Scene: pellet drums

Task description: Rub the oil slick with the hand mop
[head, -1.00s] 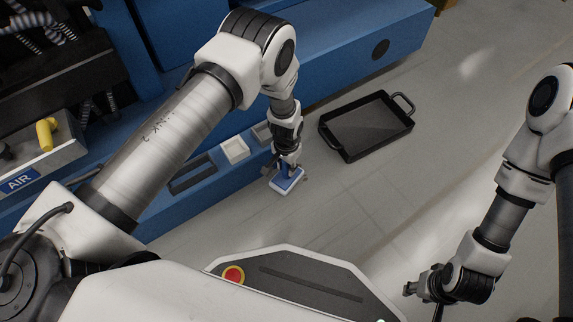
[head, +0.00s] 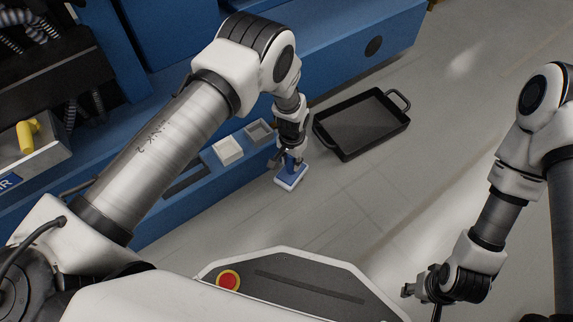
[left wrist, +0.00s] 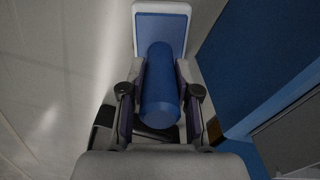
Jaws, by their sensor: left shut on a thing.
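The hand mop (head: 291,177) has a blue handle and a flat blue head with a pale edge. My left gripper (head: 289,160) is shut on its handle and points down. The mop is at or just above the grey floor beside the blue machine's base; contact is not clear. In the left wrist view the thick blue handle (left wrist: 162,88) lies between the gripper's fingers, with the mop head (left wrist: 161,32) beyond. I cannot make out the oil slick in either view. My right gripper (head: 422,290) hangs at the lower right, away from the mop; its jaw gap is unclear.
A black tray (head: 350,151) with handles lies on the floor right of the mop. The blue machine base (head: 335,88) runs behind. A white box (head: 228,150) and a grey box (head: 259,132) sit on its ledge. Floor (head: 365,205) right of the mop is clear.

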